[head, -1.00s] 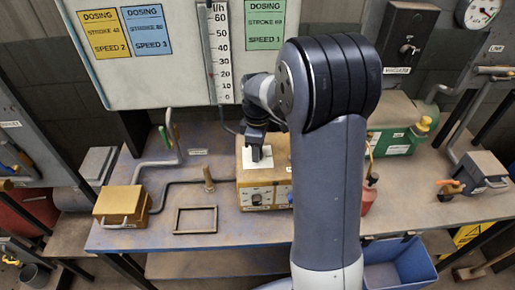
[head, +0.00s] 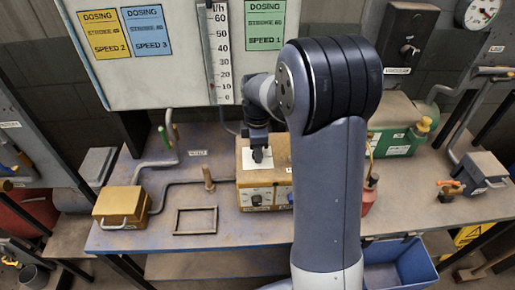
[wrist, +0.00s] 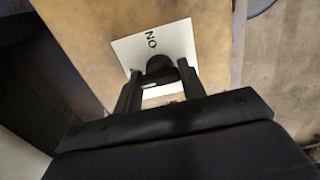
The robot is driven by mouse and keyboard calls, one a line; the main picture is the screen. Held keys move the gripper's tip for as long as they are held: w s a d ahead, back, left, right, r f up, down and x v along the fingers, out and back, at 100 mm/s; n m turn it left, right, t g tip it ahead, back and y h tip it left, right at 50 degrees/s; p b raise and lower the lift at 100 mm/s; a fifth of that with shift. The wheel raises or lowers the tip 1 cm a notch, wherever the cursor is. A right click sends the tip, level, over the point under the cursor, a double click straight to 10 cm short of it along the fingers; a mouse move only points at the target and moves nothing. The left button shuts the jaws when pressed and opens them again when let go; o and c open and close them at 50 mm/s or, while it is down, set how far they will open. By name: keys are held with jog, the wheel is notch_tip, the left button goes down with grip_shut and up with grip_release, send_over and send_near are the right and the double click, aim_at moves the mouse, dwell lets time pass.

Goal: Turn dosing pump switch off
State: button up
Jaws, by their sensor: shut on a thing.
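The dosing pump is a tan box (head: 245,196) with dials on its front, standing on the bench in the head view. A white switch plate (head: 248,166) lies on its top. In the wrist view the plate (wrist: 180,38) carries the lettering ON near its far edge. A dark rounded switch lever (wrist: 159,66) stands up from the plate. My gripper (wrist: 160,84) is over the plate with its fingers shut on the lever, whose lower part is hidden. In the head view my gripper (head: 259,157) points down at the plate.
A yellow box with a handle (head: 120,206) and an empty dark frame (head: 195,220) are on the bench to the left. A wooden peg (head: 208,180) stands just left of the pump. A green machine (head: 395,140) is to the right. Dosing cards hang on the board behind.

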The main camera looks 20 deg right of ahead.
jog(key=o, duration=1)
notch_tip(320, 180, up, 11)
jog(key=shift+f+b, duration=0.1)
jog(key=shift+b, duration=0.4)
notch_tip(320, 180, down, 11)
jog(key=shift+r+p, duration=0.1)
jog(key=shift+p, duration=0.4)
